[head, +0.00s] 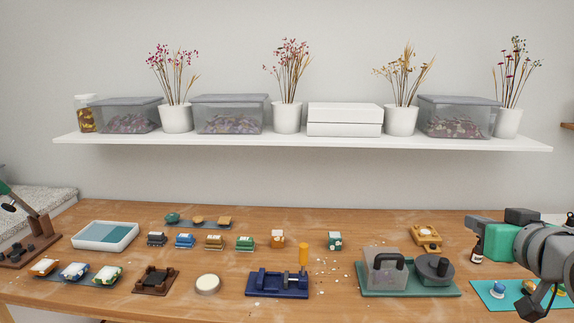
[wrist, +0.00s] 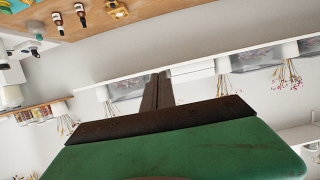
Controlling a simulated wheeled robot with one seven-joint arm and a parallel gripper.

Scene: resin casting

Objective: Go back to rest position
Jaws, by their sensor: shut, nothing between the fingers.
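My gripper (wrist: 157,92) shows in the wrist view with its two dark fingers together and nothing between them. Its green housing (wrist: 190,150) fills the bottom of that view. In the head view my arm, with the green housing (head: 498,241), is at the far right above the table's right end. The gripper is apart from the things on the table. The wrist view is tilted and looks toward the wall and shelf.
The wooden table (head: 340,291) carries small coloured pieces, a blue fixture (head: 277,285) with an orange-handled tool, a green board (head: 410,291) with a clear block and dark round part, and a teal mat (head: 492,303) below my arm. A white shelf (head: 300,143) spans the wall.

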